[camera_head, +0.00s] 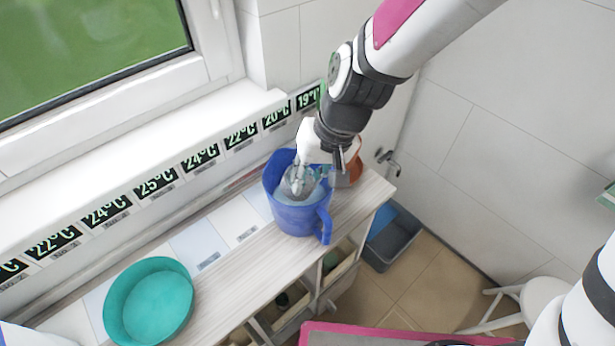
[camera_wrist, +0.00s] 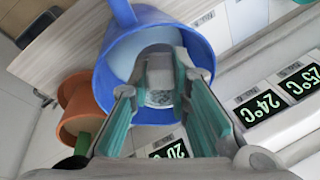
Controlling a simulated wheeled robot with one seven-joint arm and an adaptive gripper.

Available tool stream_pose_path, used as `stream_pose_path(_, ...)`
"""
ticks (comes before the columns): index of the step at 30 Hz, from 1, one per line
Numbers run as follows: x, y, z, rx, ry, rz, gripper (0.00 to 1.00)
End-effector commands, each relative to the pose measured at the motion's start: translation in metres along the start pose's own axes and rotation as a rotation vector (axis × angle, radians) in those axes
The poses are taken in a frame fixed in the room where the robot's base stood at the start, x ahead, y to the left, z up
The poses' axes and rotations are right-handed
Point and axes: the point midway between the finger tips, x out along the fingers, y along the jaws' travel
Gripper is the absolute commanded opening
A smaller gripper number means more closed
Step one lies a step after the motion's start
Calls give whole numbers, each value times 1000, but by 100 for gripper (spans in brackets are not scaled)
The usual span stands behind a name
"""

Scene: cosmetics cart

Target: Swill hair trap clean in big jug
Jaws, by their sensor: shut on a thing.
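The big blue jug (camera_head: 296,218) stands upright on the cart top, its handle toward the front right. It holds pale, cloudy liquid. In the wrist view the jug (camera_wrist: 201,55) lies straight ahead of my gripper (camera_wrist: 160,85). My gripper is shut on the grey hair trap (camera_wrist: 160,97), which has a round, mesh-like end. In the head view the trap (camera_head: 298,181) shows as a grey shape inside the jug's mouth, below the rim. Whether it touches the liquid or the jug wall I cannot tell.
An orange-brown pot (camera_wrist: 71,98) stands close beside the jug. A teal round basin (camera_head: 150,300) sits at the cart's left end. Temperature strips (camera_head: 155,181) line the wall behind. A grey bin (camera_head: 392,245) is on the floor at right. The top between basin and jug is clear.

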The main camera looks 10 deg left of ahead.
Motion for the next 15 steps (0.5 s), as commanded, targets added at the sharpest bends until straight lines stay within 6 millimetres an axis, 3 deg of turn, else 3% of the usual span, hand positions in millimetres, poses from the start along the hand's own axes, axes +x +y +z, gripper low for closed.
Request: stream_pose_path(15,-38,-10,-4,1,0,0,0)
